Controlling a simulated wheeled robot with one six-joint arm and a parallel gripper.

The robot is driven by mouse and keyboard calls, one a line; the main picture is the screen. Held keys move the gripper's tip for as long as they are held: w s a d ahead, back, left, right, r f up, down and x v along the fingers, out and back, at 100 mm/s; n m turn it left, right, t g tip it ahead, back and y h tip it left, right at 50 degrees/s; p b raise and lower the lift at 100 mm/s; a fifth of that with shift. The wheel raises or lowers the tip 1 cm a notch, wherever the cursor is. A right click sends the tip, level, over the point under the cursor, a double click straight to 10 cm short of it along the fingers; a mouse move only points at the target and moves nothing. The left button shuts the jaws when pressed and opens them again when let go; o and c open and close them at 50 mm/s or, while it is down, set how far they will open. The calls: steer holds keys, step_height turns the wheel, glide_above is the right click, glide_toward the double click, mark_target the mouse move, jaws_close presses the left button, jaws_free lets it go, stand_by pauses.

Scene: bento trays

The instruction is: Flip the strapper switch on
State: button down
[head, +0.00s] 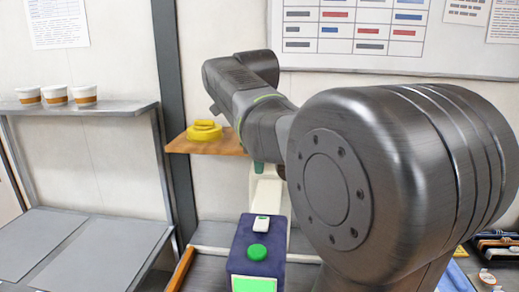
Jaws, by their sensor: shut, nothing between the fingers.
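A dark blue box, which looks like the strapper (235,262), stands at the lower middle of the head view. On its top is a small white piece with a green mark, possibly the switch (261,224). A round green button (257,252) sits in front of it. A bright green panel (254,285) shows on the front face. A white part (267,193) rises behind the box. I cannot tell the switch's position. My arm reaches across from the right, and my gripper is not in view.
A wooden shelf (180,146) behind holds a yellow ring-shaped thing (204,131). Several cups (55,95) stand on a grey shelf (130,108) at left. Grey panels (100,250) below it are bare. Small items (497,243) lie at the far right. My arm hides much of the right.

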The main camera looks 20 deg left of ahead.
steer(key=shift+w+a+r, duration=0.1)
steer(key=shift+w+r, duration=0.1)
steer(key=shift+r, duration=1.2)
steer(key=shift+f, duration=0.1)
